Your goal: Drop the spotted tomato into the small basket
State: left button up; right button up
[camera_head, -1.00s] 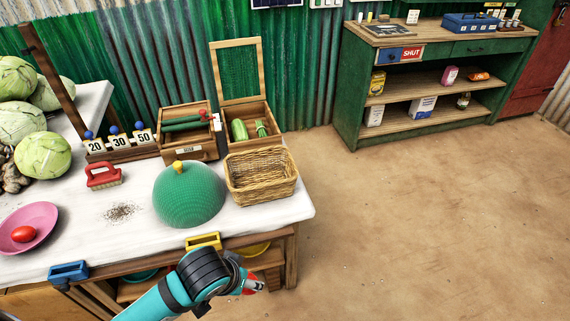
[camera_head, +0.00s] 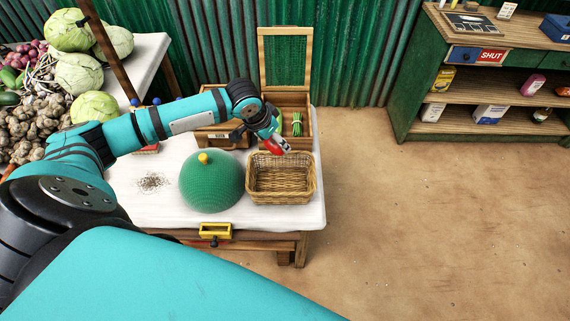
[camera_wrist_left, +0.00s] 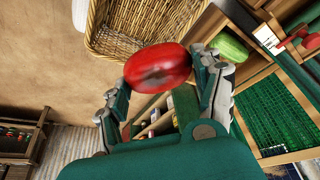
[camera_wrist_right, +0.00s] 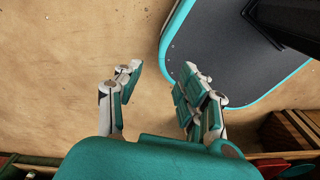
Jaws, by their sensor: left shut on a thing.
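My left gripper (camera_head: 277,144) is shut on a red tomato, which shows best in the left wrist view (camera_wrist_left: 157,67) with a dark patch on its skin. It holds the tomato in the air by the back rim of the small wicker basket (camera_head: 281,190). The basket stands at the right end of the white table and looks empty. In the left wrist view the basket (camera_wrist_left: 140,25) lies just beyond the tomato. My right gripper (camera_wrist_right: 161,72) is open and empty above bare ground, and is outside the head view.
A green dome cover (camera_head: 212,182) with a yellow knob stands left of the basket. Behind the basket is a wooden box with its mesh lid (camera_head: 286,58) raised and green vegetables inside. A yellow holder (camera_head: 215,231) hangs on the table's front edge. The ground right of the table is clear.

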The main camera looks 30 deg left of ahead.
aim_at(274, 152)
pick_arm(q)
jog(key=shift+s+f+b, duration=0.1)
jog(key=shift+f+b, duration=0.25)
jog(key=shift+f, duration=0.1)
notch_tip(274, 152, down, 5)
jog(key=b, duration=0.6)
jog(key=shift+r, duration=0.15)
jog(key=o, duration=1.1)
jog(key=shift+c, duration=0.2)
jog(key=shift+o, duration=1.1)
jog(key=shift+s+r, duration=0.1)
jog(key=v, duration=1.1)
jog(key=shift+r, duration=0.35)
